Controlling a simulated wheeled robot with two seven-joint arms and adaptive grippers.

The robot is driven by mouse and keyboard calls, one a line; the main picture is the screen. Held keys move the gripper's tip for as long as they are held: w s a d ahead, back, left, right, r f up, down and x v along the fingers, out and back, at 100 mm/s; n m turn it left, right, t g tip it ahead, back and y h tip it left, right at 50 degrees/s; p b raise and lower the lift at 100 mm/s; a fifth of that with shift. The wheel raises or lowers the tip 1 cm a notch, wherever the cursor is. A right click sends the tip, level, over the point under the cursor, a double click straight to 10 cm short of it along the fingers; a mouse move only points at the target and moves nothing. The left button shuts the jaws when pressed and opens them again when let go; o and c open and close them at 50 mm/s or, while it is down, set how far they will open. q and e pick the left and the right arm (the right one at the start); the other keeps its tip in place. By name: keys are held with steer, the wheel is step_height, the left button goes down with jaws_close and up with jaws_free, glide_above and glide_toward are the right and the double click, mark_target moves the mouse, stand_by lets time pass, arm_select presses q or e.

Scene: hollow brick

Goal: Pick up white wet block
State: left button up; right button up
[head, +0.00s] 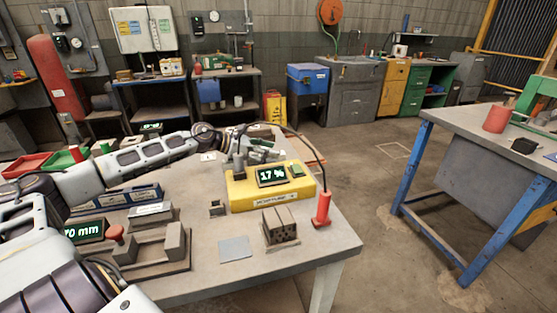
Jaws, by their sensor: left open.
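My left gripper (262,151) is open at the far side of the table, behind the yellow meter. It is small and dark in this view, and I cannot tell whether anything lies between its fingers. I cannot clearly make out a white wet block; the area around the gripper is partly hidden by the gripper and the meter. A grey-brown hollow brick (281,226) with holes in its front stands near the table's front right, well apart from the gripper. My right gripper is not in view.
The yellow meter (245,194) reads 17 %. A red probe (323,208) stands at the right edge with a dark cable arching behind. A grey flat plate (235,248), a grey fixture (150,250), and red (25,166) and green (64,160) trays occupy the table (215,281).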

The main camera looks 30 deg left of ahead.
arm_select(q)
steer(key=shift+w+d, duration=0.2)
steer(key=shift+w+d+f, duration=0.1)
steer(key=shift+d+f, duration=0.05)
steer(key=shift+w+d+b, duration=0.15)
steer(key=shift+b, duration=0.2)
stand_by(0.3)
stand_by(0.4)
steer(key=c, duration=1)
